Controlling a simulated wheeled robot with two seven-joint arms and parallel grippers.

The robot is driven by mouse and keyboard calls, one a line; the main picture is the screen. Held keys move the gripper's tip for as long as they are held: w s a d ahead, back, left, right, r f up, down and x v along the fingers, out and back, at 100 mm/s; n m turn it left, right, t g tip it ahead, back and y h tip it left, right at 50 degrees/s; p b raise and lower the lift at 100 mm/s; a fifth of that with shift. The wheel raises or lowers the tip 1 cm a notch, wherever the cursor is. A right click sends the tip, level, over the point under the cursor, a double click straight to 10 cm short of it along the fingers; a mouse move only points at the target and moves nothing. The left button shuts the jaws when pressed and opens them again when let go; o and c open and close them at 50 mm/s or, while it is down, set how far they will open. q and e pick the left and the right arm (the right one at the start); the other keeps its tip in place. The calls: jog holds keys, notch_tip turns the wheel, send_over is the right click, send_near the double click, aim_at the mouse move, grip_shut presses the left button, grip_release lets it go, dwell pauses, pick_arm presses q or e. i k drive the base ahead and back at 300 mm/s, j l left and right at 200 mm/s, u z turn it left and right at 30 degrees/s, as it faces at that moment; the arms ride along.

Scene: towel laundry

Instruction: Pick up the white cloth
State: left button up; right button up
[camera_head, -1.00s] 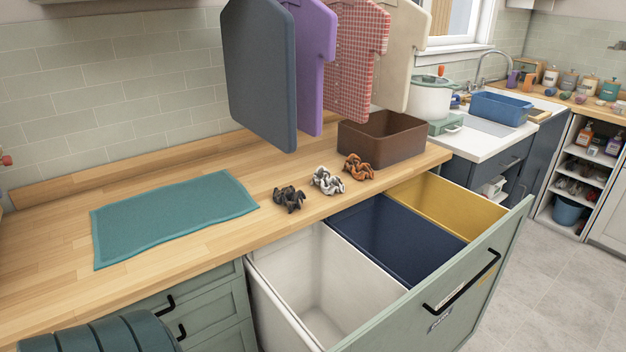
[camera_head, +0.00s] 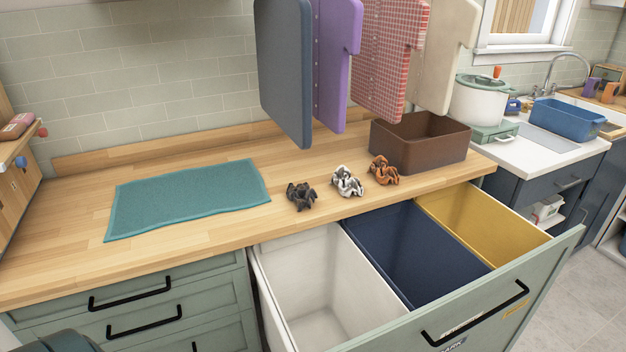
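Three crumpled cloths lie in a row on the wooden counter. The white cloth (camera_head: 347,181), white with dark patches, is in the middle. A black cloth (camera_head: 301,196) lies to its left and an orange-brown cloth (camera_head: 382,170) to its right. A teal towel (camera_head: 188,199) lies flat on the counter further left. Neither of my grippers shows in the head view, so I cannot see their state.
An open drawer below the cloths holds a white bin (camera_head: 262,278), a navy bin (camera_head: 408,250) and a yellow bin (camera_head: 485,222). A brown box (camera_head: 420,150) stands right of the cloths. Hanging garments, including a grey-blue one (camera_head: 285,70), hang above the counter.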

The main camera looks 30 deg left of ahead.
aim_at(342, 177)
jog(key=i+l+u, duration=0.15)
jog(key=u, duration=0.2)
jog(key=i+l+u, duration=0.1)
jog(key=l+u, duration=0.55)
jog(key=i+l+u, duration=0.15)
jog(key=l+u, duration=0.15)
jog(key=l, duration=0.25)
jog(key=l+u, duration=0.3)
jog(key=l, duration=0.25)
